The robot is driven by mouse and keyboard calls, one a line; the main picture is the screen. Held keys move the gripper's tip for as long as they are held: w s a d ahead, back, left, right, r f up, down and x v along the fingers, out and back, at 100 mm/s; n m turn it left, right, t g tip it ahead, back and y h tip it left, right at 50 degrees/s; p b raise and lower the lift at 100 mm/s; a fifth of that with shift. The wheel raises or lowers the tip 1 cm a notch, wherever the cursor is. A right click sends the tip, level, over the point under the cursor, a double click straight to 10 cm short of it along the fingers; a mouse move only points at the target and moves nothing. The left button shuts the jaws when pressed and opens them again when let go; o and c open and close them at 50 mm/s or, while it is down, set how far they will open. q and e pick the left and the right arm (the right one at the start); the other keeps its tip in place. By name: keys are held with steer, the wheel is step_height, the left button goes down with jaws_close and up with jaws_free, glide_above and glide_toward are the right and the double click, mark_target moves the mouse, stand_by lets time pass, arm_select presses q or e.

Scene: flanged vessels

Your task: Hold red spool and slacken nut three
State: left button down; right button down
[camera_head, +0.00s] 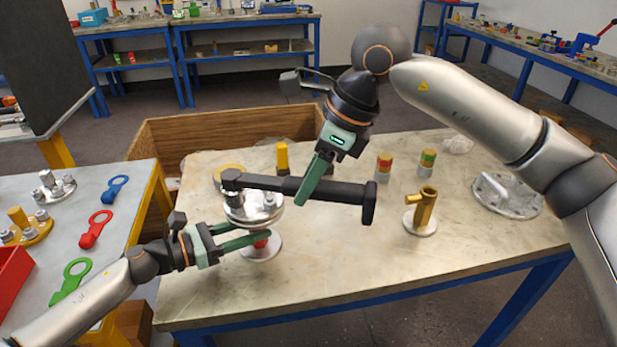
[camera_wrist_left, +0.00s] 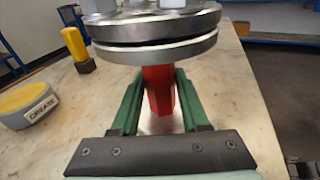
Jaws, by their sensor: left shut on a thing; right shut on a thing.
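The red spool stands on the middle table, with a red neck (camera_head: 261,243) between its base and a stack of silver flanges (camera_head: 266,212). My left gripper (camera_head: 268,238) is shut on the neck, below the flanges. The left wrist view shows the red neck (camera_wrist_left: 158,92) between the green fingers (camera_wrist_left: 154,98) and the flanges (camera_wrist_left: 155,35) above. My right gripper (camera_head: 308,190) is shut on a black wrench (camera_head: 345,192) held roughly level. The wrench's left end lies over the left side of the top flange. Which nut is under it, and whether it is seated, is hidden.
A brass fitting (camera_head: 425,208), two small cans (camera_head: 384,163) and a flanged plate (camera_head: 507,195) are to the right. The table's front is clear. Coloured ring tools (camera_head: 95,229) lie on the left table.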

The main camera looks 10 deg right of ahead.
steer(key=shift+f, duration=1)
steer(key=w+r+n+g, duration=0.2)
steer(key=w+r+n, duration=0.3)
steer(key=shift+w+d, duration=0.35)
steer(key=shift+d, duration=0.1)
stand_by(0.5)
stand_by(0.6)
arm_select(q)
steer(key=shift+c, duration=1.6)
jaws_free()
